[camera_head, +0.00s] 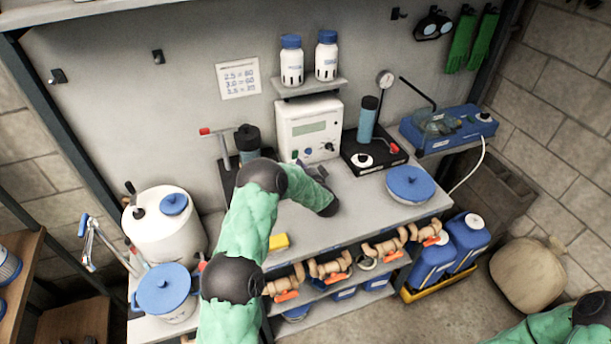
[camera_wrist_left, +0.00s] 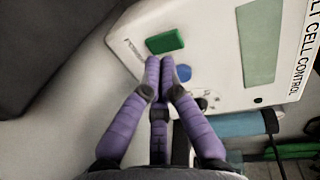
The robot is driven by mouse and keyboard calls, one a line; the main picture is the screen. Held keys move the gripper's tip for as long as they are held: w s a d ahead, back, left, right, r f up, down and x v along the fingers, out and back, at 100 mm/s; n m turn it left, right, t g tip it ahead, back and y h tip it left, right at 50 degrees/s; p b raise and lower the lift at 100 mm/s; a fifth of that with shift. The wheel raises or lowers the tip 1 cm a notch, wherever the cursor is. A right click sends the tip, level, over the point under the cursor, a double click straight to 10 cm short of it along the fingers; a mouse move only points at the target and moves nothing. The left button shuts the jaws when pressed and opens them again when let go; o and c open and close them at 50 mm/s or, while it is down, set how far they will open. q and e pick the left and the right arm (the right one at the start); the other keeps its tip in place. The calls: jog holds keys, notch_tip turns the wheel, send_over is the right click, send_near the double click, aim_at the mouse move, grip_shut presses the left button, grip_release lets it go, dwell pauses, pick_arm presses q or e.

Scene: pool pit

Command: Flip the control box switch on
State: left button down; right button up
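The control box (camera_head: 309,128) is a white unit with a display, on the bench against the back panel. In the left wrist view its face (camera_wrist_left: 215,60) shows close up, with a green rocker switch (camera_wrist_left: 165,41), a blue button (camera_wrist_left: 183,73) and a dark knob. My left gripper (camera_head: 322,173) is in front of the box's lower part. In the wrist view its purple fingertips (camera_wrist_left: 160,62) are together with nothing between them, just below the green switch in the picture. I cannot tell whether they touch it. My right gripper is out of view.
A shelf with two white bottles (camera_head: 326,55) is above the box. A pump with a blue cylinder (camera_head: 368,118) stands to its right, and a dark cylinder (camera_head: 247,140) to its left. A blue-lidded tub (camera_head: 410,184) and yellow block (camera_head: 278,242) are on the bench.

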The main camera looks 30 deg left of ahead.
aim_at(295, 155)
pick_arm(q)
jog(key=shift+w+a+r, duration=0.2)
jog(key=shift+w+a, duration=0.55)
jog(key=shift+a, duration=0.1)
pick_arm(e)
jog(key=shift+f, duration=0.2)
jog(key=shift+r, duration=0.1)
pick_arm(q)
jog(key=p, duration=0.2)
jog(key=r+g+h+p, duration=0.1)
jog(key=p, duration=0.1)
jog(key=shift+w+a, duration=0.2)
jog(key=shift+a, duration=0.15)
jog(key=shift+f, duration=0.25)
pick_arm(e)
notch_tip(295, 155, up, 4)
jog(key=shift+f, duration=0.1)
